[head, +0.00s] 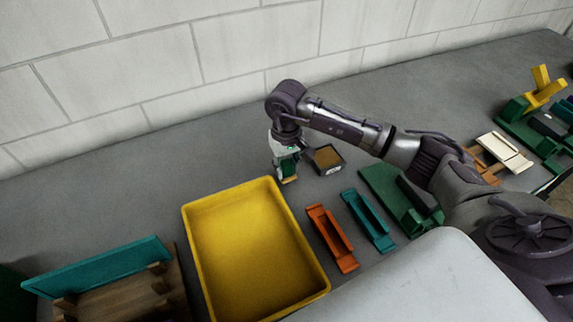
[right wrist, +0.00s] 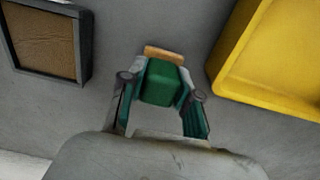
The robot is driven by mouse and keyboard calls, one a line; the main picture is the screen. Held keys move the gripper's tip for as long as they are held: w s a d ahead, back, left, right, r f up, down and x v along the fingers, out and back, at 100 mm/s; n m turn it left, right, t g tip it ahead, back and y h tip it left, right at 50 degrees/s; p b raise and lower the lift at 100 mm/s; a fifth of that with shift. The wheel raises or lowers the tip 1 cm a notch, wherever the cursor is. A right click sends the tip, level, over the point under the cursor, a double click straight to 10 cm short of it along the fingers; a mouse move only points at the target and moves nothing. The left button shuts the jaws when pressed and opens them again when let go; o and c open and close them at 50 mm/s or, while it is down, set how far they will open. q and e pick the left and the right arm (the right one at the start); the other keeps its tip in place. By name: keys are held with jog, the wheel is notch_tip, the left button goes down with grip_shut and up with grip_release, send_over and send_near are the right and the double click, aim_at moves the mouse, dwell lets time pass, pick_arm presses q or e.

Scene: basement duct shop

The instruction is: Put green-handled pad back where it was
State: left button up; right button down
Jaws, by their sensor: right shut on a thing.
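The green-handled pad has a green block handle (right wrist: 164,84) and a tan pad end (right wrist: 163,52). My right gripper (right wrist: 161,95) is shut on the green handle, with a finger on each side. In the head view the pad (head: 289,180) hangs below my right gripper (head: 286,157), just beyond the yellow bin's far right corner and left of a dark-framed square tray (head: 327,170) with a brown inside. That tray also shows at upper left in the right wrist view (right wrist: 84,40). I cannot tell whether the pad touches the bench. My left gripper is not in view.
An empty yellow bin (head: 190,240) stands in the middle. Orange (head: 331,238) and teal (head: 368,220) holders lie right of it; a green fixture (head: 379,180) is beyond them. A teal-and-wood rack (head: 97,268) is at left. Grey bench is clear along the wall.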

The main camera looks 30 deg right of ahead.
aim_at(286, 163)
jog(key=shift+f+b, duration=0.2)
jog(key=shift+b, duration=0.1)
jog(key=c, duration=0.8)
grip_release()
jog(key=shift+r, duration=0.1)
jog(key=shift+r+p, duration=0.15)
jog(key=shift+p, duration=0.15)
jog(key=shift+r, duration=0.25)
notch_tip(286, 163, up, 12)
jog(key=b, duration=0.3)
jog(key=shift+f+b, duration=0.25)
jog(key=shift+b, duration=0.05)
